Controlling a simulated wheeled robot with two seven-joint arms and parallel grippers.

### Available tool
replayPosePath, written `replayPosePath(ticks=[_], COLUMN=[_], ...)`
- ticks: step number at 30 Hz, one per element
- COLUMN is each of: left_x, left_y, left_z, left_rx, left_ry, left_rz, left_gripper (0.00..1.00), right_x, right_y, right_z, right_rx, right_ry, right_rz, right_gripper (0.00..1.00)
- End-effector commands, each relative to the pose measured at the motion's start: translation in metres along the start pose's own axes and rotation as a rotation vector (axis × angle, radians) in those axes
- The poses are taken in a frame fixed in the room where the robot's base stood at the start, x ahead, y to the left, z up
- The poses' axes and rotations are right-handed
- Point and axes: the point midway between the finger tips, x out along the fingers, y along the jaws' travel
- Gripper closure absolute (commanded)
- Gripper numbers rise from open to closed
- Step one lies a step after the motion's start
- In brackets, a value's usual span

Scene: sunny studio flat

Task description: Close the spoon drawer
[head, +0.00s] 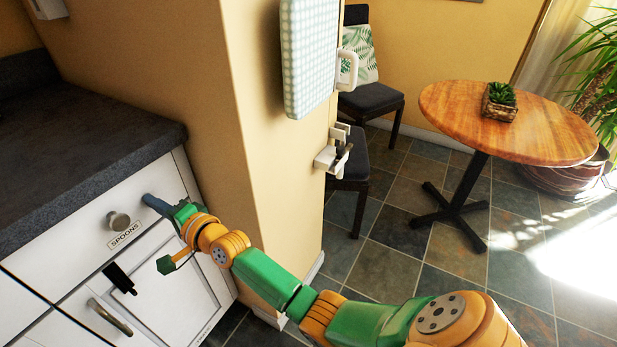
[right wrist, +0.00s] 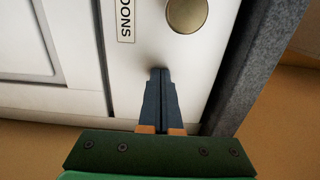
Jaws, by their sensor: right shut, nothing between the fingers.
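The spoon drawer (head: 75,232) has a white front with a round metal knob (head: 118,221) and a "SPOONS" label (head: 124,236). I see no clear gap between its front and the counter above, though I cannot tell if it is fully flush. My right gripper (head: 148,200) is shut and empty, its blue-grey fingertips at the drawer front to the right of the knob. In the right wrist view the closed fingers (right wrist: 160,72) point at the white front beside the knob (right wrist: 187,14); whether they touch it is unclear. My left gripper is not in view.
A dark stone counter (head: 75,150) overhangs the drawer. Below is a white cabinet door (head: 165,290) with a bar handle (head: 108,318) and a small black item (head: 120,278). A round table (head: 510,125) is farther off.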

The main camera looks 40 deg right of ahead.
Motion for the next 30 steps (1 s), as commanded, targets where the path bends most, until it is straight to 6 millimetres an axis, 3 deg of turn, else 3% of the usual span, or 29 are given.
replayPosePath(ticks=[30], left_x=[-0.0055], left_y=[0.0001], left_z=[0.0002], left_rx=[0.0], left_ry=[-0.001], left_rz=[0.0], left_gripper=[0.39], right_x=[-0.0005], right_y=[-0.0059], right_z=[0.0022], right_rx=[0.001], right_ry=[0.001], right_rz=[-0.01], right_gripper=[1.0])
